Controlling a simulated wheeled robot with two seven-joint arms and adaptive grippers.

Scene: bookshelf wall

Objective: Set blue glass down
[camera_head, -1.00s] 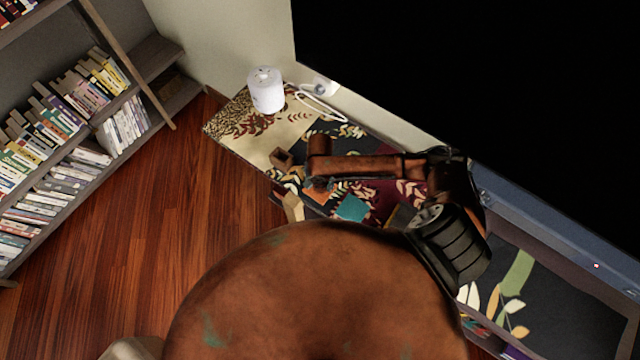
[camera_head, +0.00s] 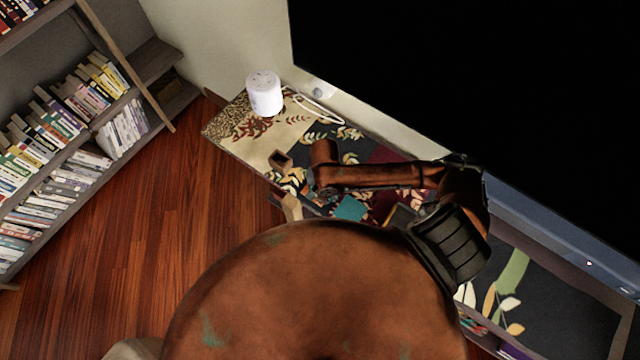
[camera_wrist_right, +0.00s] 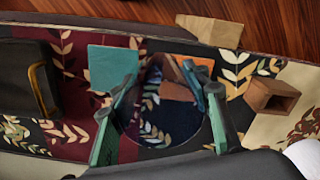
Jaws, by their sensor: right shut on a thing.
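The blue glass (camera_wrist_right: 163,122) shows in the right wrist view as a clear, faintly blue round shape, and the patterned surface is visible through it. My right gripper (camera_wrist_right: 160,98) is shut on it, with one green-and-black finger on each side. The glass is over the patterned cabinet top (camera_head: 235,130); I cannot tell whether its base touches. In the head view my right arm reaches left over this top, and the glass and the right fingers are hidden or too unclear to make out. My left gripper is not in view.
A teal square (camera_wrist_right: 110,66), a brown hollow block (camera_wrist_right: 271,96), a tan object (camera_wrist_right: 210,30) and a dark item with a yellow handle (camera_wrist_right: 28,80) lie around the glass. A white cylinder (camera_head: 265,95) stands at the far end. A large black screen (camera_head: 480,90) borders the cabinet.

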